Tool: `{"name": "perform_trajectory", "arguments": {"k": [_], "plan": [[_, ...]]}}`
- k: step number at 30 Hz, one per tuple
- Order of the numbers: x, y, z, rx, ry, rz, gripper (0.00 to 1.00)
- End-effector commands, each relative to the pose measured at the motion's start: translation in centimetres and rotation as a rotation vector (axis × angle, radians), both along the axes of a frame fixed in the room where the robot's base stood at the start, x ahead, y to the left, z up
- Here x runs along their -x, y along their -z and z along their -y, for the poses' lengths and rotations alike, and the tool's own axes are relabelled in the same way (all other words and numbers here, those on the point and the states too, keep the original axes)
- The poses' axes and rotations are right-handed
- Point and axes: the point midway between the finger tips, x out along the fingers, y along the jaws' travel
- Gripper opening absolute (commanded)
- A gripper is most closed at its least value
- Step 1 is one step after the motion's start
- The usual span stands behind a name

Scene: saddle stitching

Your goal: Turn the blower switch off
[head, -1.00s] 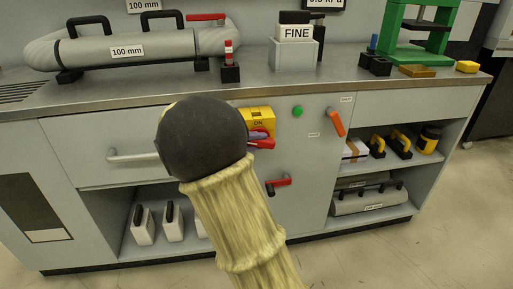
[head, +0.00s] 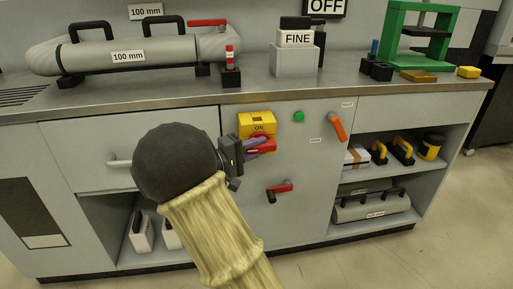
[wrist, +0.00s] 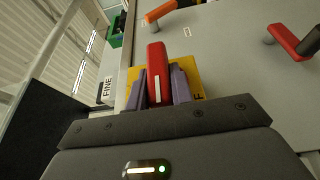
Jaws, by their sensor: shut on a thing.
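The blower switch is a yellow plate (head: 257,121) marked ON at its top, with a red handle (head: 267,144) pointing out near its lower edge. My gripper (head: 257,147) is at the handle, its purple fingers shut on it. In the wrist view the red handle (wrist: 157,65) lies between the two fingers (wrist: 160,88), in front of the yellow plate (wrist: 192,77); part of a letter F shows on the plate. A wall display (head: 326,7) above the bench reads OFF. The fingers hide part of the handle and the plate's lower part.
A green button (head: 299,116) and an orange lever (head: 337,126) are right of the switch. A red-handled valve (head: 280,188) is below. A drawer handle (head: 119,163) is at left. The bench top (head: 150,96) holds a grey duct (head: 130,52) and a FINE box (head: 295,60).

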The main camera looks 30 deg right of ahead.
Motion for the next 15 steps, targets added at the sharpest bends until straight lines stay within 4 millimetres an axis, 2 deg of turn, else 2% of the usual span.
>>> {"name": "perform_trajectory", "arguments": {"k": [1, 3, 4, 15], "plan": [[0.0, 0.09, -0.04, 0.001, 0.0, -0.004, 0.28], [0.01, 0.08, -0.03, 0.0, 0.0, -0.003, 0.42], [0.01, 0.08, -0.03, 0.0, 0.0, -0.003, 0.44], [0.04, -0.02, -0.44, -0.001, 0.0, -0.001, 0.44]]}}
